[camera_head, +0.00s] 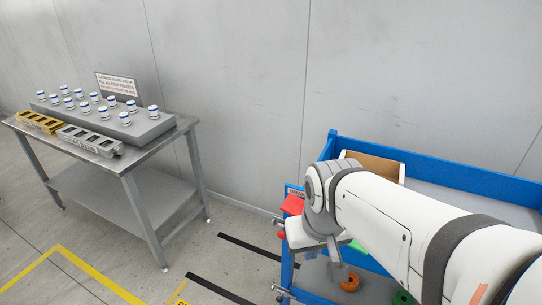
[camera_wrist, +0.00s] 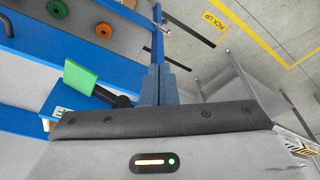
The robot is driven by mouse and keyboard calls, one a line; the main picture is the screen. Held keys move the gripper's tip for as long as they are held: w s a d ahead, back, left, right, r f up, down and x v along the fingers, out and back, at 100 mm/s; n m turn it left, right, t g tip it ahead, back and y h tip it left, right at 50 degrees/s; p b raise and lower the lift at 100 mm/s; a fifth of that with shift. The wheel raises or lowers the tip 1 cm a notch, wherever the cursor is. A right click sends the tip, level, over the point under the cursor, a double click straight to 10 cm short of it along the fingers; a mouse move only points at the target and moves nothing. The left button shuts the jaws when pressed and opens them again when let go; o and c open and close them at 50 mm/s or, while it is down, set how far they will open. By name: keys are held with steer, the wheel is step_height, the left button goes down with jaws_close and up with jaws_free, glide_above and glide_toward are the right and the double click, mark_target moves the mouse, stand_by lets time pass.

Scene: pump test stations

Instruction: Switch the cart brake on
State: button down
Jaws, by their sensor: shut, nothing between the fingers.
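The blue cart (camera_head: 450,176) stands at the right in the head view; its blue frame (camera_wrist: 60,48) also shows in the wrist view. A red paddle (camera_head: 293,204) is at its left end. A green plate (camera_wrist: 80,77) shows beside a black bar in the wrist view, and a bit of green (camera_head: 357,246) shows behind my arm in the head view. I cannot tell the brake's setting. My gripper (camera_head: 334,264) points down near the cart's left end. Its fingers (camera_wrist: 160,85) are together and empty in the wrist view, apart from the green plate in the picture.
An orange ring (camera_head: 350,283) and a green ring (camera_head: 403,298) lie on the cart. A cardboard box (camera_head: 375,165) stands at its back. A steel table (camera_head: 157,140) with capped vials (camera_head: 103,112) stands at the left. Floor between is clear, with a yellow line (camera_head: 100,278).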

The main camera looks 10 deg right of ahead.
step_height(320, 180, up, 14)
steer(key=m+y+p, duration=0.2)
steer(key=m+p, duration=0.3)
steer(key=m, duration=0.2)
glide_above(295, 206)
steer(key=s+d, duration=0.3)
steer(key=d, duration=0.1)
steer(key=shift+w+a+f+g, duration=0.1)
steer(key=shift+w+a+g, duration=0.15)
steer(key=shift+g, duration=0.15)
steer(key=x, duration=0.7)
steer(key=p+x, duration=0.1)
steer(key=x, duration=0.6)
steer(key=shift+a, duration=0.25)
